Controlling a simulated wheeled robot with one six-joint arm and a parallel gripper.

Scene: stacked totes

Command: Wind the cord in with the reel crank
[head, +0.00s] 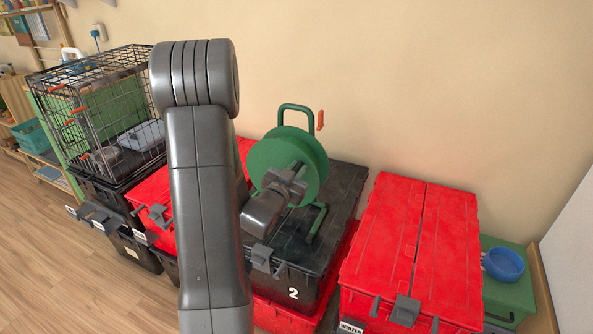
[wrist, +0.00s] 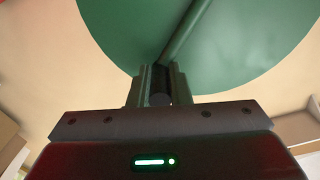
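The green cord reel (head: 272,152) stands upright on a black tote lid, on a green tube stand with a looped handle on top. Its round disc (wrist: 110,25) fills the upper wrist view, with a green crank arm (wrist: 186,32) running across it. My gripper (head: 293,178) is in front of the disc. In the wrist view my gripper's fingers (wrist: 160,82) stand on both sides of the dark crank knob (wrist: 161,99) and look closed on it. A small orange-red piece (head: 320,120) shows beside the reel handle; I cannot tell whether it is cord.
The black tote (head: 340,190) marked 2 sits on a red tote. Another red-lidded tote (head: 440,230) stands to the right, with a blue bowl (head: 504,264) on a green lid beyond. A wire crate (head: 100,110) stands on totes at left. Open floor (head: 60,270) lies front left.

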